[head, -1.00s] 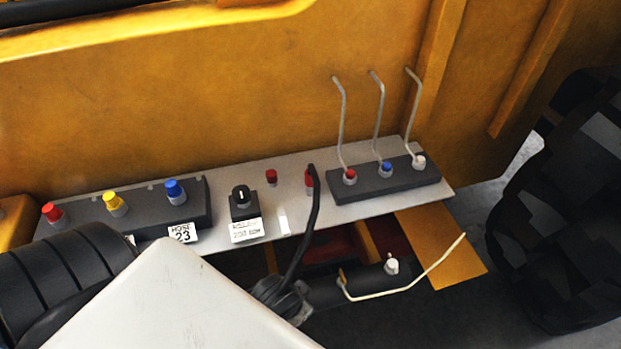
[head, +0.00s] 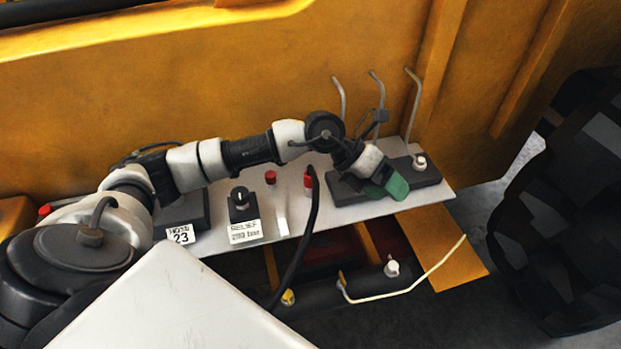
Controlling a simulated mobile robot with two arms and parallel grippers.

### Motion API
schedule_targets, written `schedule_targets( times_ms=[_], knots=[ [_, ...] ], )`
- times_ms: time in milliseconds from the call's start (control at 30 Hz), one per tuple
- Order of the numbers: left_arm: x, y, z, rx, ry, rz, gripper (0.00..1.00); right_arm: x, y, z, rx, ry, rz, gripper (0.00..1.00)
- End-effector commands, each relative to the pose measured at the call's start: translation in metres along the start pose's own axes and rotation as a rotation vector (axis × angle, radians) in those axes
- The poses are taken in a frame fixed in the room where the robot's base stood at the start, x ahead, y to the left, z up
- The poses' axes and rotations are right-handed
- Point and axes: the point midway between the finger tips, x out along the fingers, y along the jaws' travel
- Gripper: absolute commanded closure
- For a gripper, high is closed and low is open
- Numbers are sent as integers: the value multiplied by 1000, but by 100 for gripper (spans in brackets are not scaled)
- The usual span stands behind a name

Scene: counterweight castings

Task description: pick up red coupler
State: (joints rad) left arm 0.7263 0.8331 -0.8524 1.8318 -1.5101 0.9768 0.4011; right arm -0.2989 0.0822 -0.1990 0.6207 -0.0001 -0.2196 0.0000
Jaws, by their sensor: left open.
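Several red pieces show in the head view, and I cannot tell which is the red coupler. A red cap (head: 44,209) peeks out at the far left behind my arm. A small red piece (head: 270,178) stands on the grey panel, and another red piece (head: 308,181) stands beside the top of a black hose. The red-topped fitting on the right dark block (head: 432,178) is hidden behind my left arm. My left gripper (head: 385,192), with a green fingertip pad, hangs over that block's front edge. It is open; I see nothing between its fingers.
A white-topped fitting (head: 420,162) stands just right of the gripper, with bent grey pipes rising behind. A lower dark bar (head: 365,285) holds yellow and white fittings. A yellow wall (head: 200,80) closes the back.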

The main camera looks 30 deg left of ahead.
Motion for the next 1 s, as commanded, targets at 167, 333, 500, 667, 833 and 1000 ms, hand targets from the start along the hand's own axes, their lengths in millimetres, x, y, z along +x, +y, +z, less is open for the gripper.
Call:
schedule_targets(
  times_ms=[167,333,500,667,833,1000],
  knots=[
    [-80,82,12,29,155,517,38,0,0,0,0,-1,0,100],
    [-139,115,15,-24,216,790,38,1,0,1,0,-1,0,100],
    [-147,133,11,-49,236,860,38,-4,0,0,0,-2,0,100],
    [-130,151,5,-48,236,857,38,-10,0,0,0,-2,-1,100],
    [-119,162,2,-45,233,855,38,-12,-1,0,0,-2,-2,100],
    [-108,172,-5,-46,238,855,38,-25,-3,-1,1,-2,-5,100]
  ],
)
